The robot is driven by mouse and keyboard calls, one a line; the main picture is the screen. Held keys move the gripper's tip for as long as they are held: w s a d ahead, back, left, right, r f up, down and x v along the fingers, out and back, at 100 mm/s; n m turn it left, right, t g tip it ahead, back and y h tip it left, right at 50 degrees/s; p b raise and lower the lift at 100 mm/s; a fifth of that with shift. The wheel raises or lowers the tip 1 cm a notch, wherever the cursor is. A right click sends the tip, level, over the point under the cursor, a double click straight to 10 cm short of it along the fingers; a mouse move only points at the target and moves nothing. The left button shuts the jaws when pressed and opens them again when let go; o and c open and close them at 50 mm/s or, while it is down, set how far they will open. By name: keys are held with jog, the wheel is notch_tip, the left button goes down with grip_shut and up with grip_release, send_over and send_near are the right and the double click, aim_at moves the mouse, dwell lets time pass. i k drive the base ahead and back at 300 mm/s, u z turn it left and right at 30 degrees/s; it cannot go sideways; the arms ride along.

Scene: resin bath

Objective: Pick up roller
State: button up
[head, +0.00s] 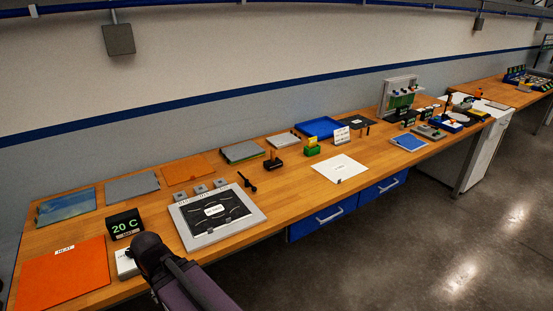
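I cannot tell for certain which thing is the roller. A small black T-shaped tool (247,183) lies on the wooden bench, right of three small grey blocks, and may be it. A black block with a brown handle (272,162) stands a little behind it and to the right, and could also be it. Both are small in the head view and nothing touches them. My arm's dark and purple links show at the bottom, in front of the bench edge. My gripper's fingers cannot be made out in this view.
A grey framed tray with a black inside (258,213) lies near the front edge. A "20 C" display (124,224) and an orange heat mat (61,275) are at the left. A white sheet (340,168) and blue tray (317,127) lie right. Bare wood surrounds the black tools.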

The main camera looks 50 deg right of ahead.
aim_at(274, 162)
jog(key=z, duration=0.4)
jog(key=i, duration=0.65)
jog(key=z, duration=0.85)
jog(key=i, duration=0.7)
jog(key=z, duration=0.4)
